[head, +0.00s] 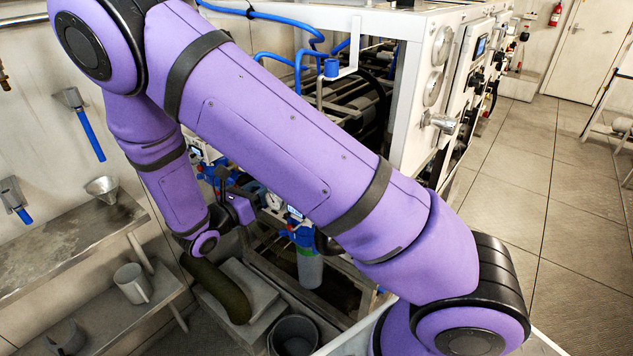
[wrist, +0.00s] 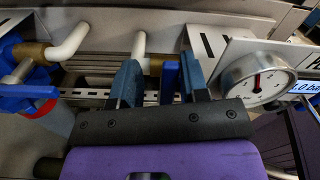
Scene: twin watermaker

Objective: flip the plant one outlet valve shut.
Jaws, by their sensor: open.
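My gripper (wrist: 163,82) is open, and its two blue-grey fingers point at the pipework in the wrist view. A blue lever (wrist: 171,82) stands between the fingers, nearer the right one. It appears to belong to the valve with the brass body (wrist: 152,66) on a white pipe; whether a finger touches it I cannot tell. A plate with a partly hidden mark, perhaps a "1" (wrist: 206,42), is just behind the right finger.
A round pressure gauge (wrist: 257,80) and a small display (wrist: 306,87) sit close to the right of my gripper. In the head view a steel shelf (head: 65,245) runs along the left wall.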

